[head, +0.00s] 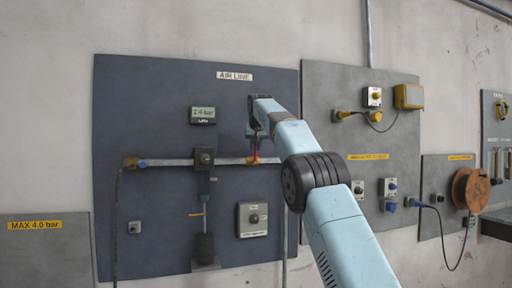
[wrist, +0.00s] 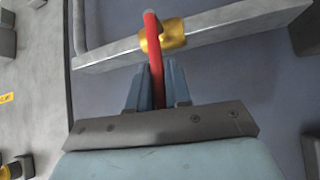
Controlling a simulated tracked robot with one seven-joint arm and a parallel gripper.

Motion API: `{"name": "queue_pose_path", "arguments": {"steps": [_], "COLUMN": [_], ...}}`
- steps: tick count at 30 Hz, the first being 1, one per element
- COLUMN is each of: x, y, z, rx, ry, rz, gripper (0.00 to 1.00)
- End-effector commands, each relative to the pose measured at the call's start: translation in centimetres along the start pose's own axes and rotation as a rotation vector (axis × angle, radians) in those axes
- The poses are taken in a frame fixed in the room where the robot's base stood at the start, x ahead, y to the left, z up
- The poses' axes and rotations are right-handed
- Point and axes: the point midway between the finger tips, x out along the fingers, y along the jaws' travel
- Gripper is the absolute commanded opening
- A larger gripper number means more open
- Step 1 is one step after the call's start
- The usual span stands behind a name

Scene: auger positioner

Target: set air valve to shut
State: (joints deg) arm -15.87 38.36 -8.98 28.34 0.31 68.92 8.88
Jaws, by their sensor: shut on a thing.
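The air valve is a brass body (wrist: 165,36) on a horizontal grey pipe (wrist: 105,56), with a red lever handle (wrist: 154,62). In the wrist view the lever runs from the brass body down between my fingers, across the line of the pipe. My gripper (wrist: 158,88) is shut on the red lever, one blue finger on each side. In the head view my gripper (head: 258,140) is at the right part of the pipe on the dark AIR LINE panel (head: 130,90), and a bit of the red lever (head: 255,157) shows below it. The arm hides part of the valve there.
A gauge (head: 202,115) reading about 2.4 bar sits above a black pipe fitting (head: 203,158). A control box (head: 252,219) is below the valve. A grey panel (head: 330,90) to the right carries knobs, plugs and a yellow box (head: 409,96). An orange reel (head: 471,189) hangs farther right.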

Motion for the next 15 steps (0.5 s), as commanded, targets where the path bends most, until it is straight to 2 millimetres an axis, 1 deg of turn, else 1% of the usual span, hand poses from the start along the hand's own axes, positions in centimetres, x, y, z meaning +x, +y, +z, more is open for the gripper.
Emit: {"name": "queue_pose_path", "arguments": {"steps": [2, 3, 8, 9, 15], "x": [-0.1, -0.1, -0.03, -0.02, 0.01], "y": [0.17, 0.17, 0.1, 0.09, 0.03], "z": [-0.11, -0.1, -0.04, -0.02, 0.02], "rx": [0.0, 0.0, 0.0, 0.0, -0.001], "ry": [0.003, 0.003, 0.001, 0.001, -0.001], "rz": [0.003, 0.003, 0.003, 0.003, 0.002], "gripper": [0.0, 0.22, 0.37, 0.39, 0.39]}}
